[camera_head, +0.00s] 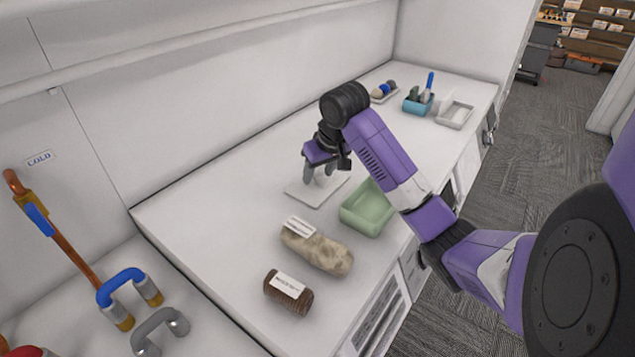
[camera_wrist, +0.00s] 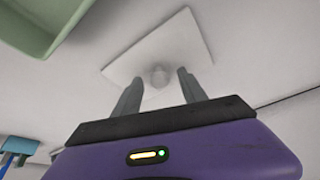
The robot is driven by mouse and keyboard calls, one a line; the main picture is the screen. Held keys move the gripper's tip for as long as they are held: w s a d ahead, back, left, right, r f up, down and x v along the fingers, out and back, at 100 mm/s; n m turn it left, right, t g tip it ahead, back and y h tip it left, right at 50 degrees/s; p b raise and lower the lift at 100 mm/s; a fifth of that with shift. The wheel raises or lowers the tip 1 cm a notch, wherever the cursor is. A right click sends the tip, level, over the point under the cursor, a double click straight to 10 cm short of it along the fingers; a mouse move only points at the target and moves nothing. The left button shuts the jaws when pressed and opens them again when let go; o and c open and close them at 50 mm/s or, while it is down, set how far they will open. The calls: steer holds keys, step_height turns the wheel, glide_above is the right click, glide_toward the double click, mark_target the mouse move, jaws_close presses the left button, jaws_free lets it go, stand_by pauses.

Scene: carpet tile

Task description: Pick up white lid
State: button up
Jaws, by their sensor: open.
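The white lid (camera_head: 303,194) lies flat on the white counter, a thin square plate. In the wrist view the lid (camera_wrist: 181,42) shows a round knob (camera_wrist: 160,77) at its middle. My gripper (camera_head: 320,177) is above the lid, pointing down. In the wrist view my gripper (camera_wrist: 157,83) is open, with one finger on each side of the knob. Whether the fingers touch the lid cannot be told. In the head view my gripper hides part of the lid and its knob.
A green tray (camera_head: 353,219) stands close to the lid, toward the counter's front edge. A beige labelled bundle (camera_head: 318,252) and a brown one (camera_head: 287,294) lie nearer. A blue bin (camera_head: 416,107) and a pale tray (camera_head: 456,115) stand at the far end.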

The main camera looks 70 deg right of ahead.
jaws_close()
stand_by(0.4)
